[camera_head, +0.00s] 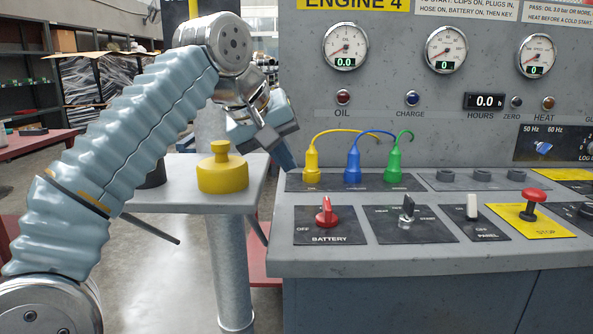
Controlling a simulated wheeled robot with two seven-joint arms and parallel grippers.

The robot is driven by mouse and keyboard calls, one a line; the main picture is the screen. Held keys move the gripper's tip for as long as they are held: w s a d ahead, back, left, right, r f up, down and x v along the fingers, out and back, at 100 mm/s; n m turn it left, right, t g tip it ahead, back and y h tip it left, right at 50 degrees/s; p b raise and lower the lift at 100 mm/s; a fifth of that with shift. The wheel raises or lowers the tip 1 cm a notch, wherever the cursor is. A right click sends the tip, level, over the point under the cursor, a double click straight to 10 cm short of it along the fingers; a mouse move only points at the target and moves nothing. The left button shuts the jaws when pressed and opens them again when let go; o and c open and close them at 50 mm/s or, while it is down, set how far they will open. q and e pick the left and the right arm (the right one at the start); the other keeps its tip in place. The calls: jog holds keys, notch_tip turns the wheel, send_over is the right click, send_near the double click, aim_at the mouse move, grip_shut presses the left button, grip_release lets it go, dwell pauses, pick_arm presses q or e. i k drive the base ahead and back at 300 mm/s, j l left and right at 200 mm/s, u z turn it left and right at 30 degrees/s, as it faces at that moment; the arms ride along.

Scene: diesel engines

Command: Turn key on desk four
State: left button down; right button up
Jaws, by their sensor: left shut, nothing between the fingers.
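The desk (268,262) carries an "ENGINE 4" sign (354,4) at the top. The key switch (407,211) sits on a dark plate marked "START", right of the red battery switch (327,213) marked "OFF" and "BATTERY". My left gripper (292,166) is shut and empty. Its tips point down near the left end of the desk, just left of the yellow plug, above and left of the key; I cannot tell if they touch anything. The right gripper is not in view.
Yellow (311,163), blue (353,166) and green (394,164) plugs with cables stand behind the switches. A panel switch (471,207) and red stop button (535,197) are on the right. A side table (180,201) bears a yellow capped container (222,172). Gauges read zero.

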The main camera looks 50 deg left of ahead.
aim_at(406, 217)
jog(key=k+l, duration=0.1)
jog(key=k, duration=0.9)
